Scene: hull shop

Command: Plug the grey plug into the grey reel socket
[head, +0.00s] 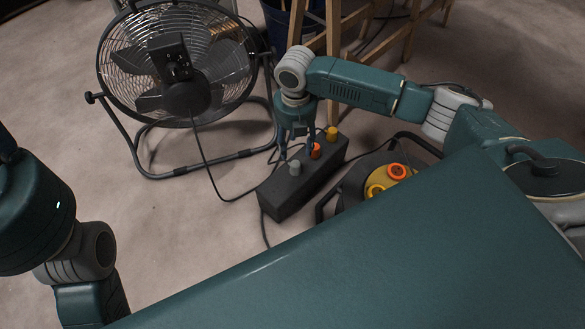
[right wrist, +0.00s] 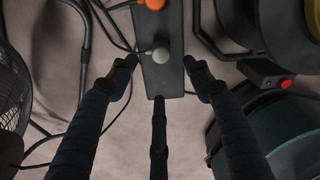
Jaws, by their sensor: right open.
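The grey plug (head: 294,167) stands upright in the near end of a long black socket block (head: 285,196) on the floor. In the right wrist view the grey plug (right wrist: 161,52) shows from above, with the fingertips spread around it and apart from it. My right gripper (head: 297,148) is open and empty, just above the block. The cable reel (head: 352,186) lies right of the block, partly hidden by my body. Yellow and orange round pieces show on it. I cannot make out its grey socket. My left arm shows at the left edge, but its gripper does not.
An orange plug (head: 316,151) and a yellow plug (head: 332,133) stand farther along the block. A large floor fan (head: 180,62) stands behind left, its cable running near the block. Wooden legs (head: 333,28) stand behind. The floor at left is clear.

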